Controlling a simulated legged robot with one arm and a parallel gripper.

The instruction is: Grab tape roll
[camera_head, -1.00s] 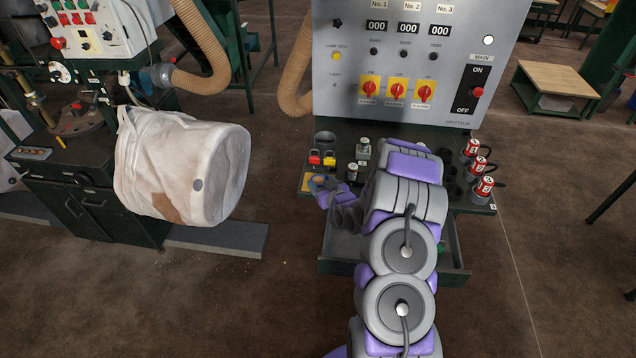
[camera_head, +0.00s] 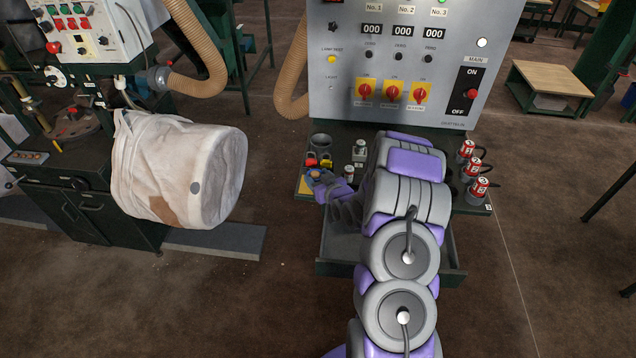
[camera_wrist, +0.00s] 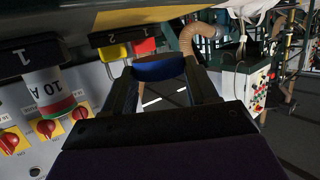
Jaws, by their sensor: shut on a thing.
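A dark blue tape roll (camera_wrist: 160,69) sits between the two fingers of my gripper (camera_wrist: 158,78) in the wrist view. The fingers are closed on its left and right sides. In the head view my gripper (camera_head: 320,180) is at the front left corner of the dark bench top, over a yellow patch. The roll is small there and mostly hidden by the gripper.
A grey control panel (camera_head: 347,105) stands behind the bench. Red and yellow padlocks (camera_head: 318,162) lie just behind my gripper, and several red-and-white cylinders (camera_head: 467,150) stand at the right. An open drawer (camera_head: 335,268) juts out below. A white bulk bag (camera_head: 165,165) hangs left.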

